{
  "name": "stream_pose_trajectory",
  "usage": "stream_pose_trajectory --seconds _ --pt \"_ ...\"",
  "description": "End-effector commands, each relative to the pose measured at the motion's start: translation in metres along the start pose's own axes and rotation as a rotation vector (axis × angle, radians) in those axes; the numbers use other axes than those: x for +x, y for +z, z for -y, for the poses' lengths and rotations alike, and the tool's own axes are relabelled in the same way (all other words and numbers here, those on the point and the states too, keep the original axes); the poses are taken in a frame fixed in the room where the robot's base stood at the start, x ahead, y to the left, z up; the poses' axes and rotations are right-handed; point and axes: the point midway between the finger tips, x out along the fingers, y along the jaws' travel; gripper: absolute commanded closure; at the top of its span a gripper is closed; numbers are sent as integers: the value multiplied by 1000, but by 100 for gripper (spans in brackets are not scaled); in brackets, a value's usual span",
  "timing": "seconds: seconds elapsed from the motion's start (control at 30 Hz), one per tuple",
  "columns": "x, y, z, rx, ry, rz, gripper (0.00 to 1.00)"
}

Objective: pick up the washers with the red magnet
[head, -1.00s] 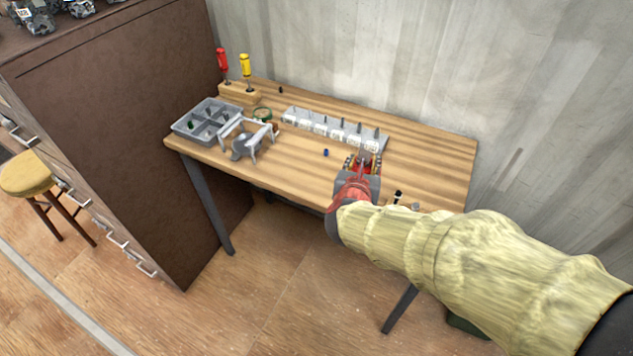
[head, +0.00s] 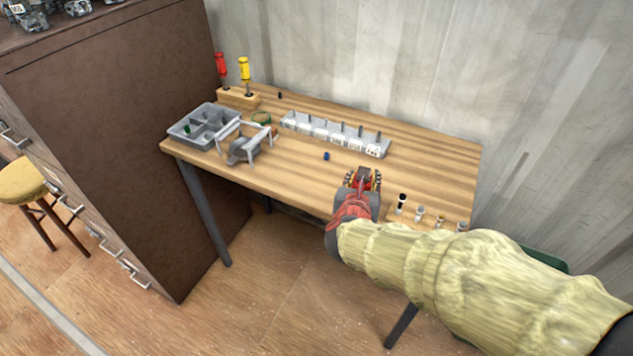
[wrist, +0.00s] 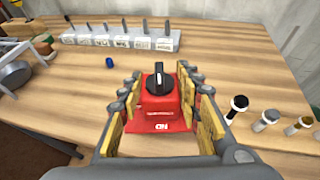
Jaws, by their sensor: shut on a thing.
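The red magnet (wrist: 158,108) is a red block with a black knob on top, between the yellow-padded fingers of my gripper (wrist: 160,75) in the wrist view. My gripper is shut on it. In the head view my gripper (head: 363,180) is over the table's near right part, and the magnet is mostly hidden by it. I cannot make out any washers for certain. A grey rack (head: 335,137) with a row of upright pegs and white labels stands behind the gripper, apart from it.
Several bolt-like pieces (wrist: 271,116) stand right of my gripper. A small blue piece (head: 326,156) lies before the rack. A grey divided tray (head: 205,124), a grey metal stand (head: 245,146) and two screwdrivers in a wooden block (head: 238,98) are at left. The table's middle is mostly clear.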

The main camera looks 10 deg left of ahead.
Motion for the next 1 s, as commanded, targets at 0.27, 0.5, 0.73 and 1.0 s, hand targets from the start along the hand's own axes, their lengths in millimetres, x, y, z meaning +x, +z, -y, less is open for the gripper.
stream_pose_trajectory --seconds 0.27,0.5,0.73,1.0 --pt "4 -8 0 1 0 3 100" --pt "7 -15 0 1 0 3 100" --pt "8 -19 0 1 0 3 100" --pt "8 -18 0 1 0 3 100"
